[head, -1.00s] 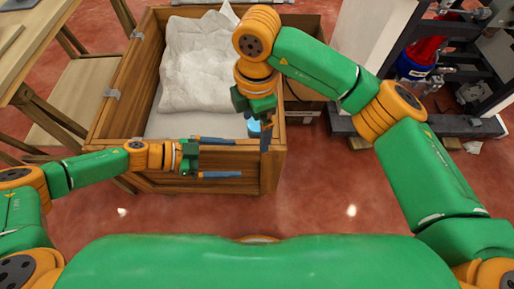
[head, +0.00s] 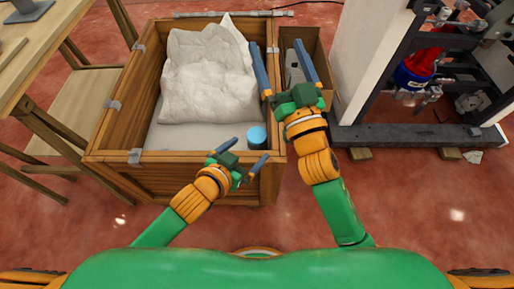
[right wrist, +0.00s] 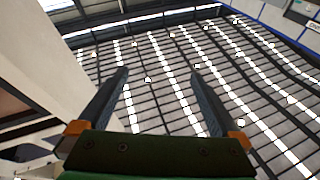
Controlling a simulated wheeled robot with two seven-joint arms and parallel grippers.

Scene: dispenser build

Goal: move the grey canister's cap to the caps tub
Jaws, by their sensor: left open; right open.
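A short cylinder with a light blue top and dark side (head: 257,137) stands in the near right corner of the large wooden crate (head: 180,157); it may be the grey canister with its cap on. My left gripper (head: 252,147) is open and empty, its fingers just in front of the cylinder near the crate's front wall. No contact is clear. My right gripper (head: 275,41) is open over the crate's right wall, fingers pointing away from me. The right wrist view shows its open, empty fingers (right wrist: 161,70) against the ceiling. I cannot identify the caps tub.
A white sack (head: 208,75) fills much of the crate. A smaller brown box (head: 313,42) stands against its right side, with grey items (head: 292,65) partly hidden by my right gripper. A wooden table (head: 45,45) is at left, a dark metal frame (head: 400,135) at right.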

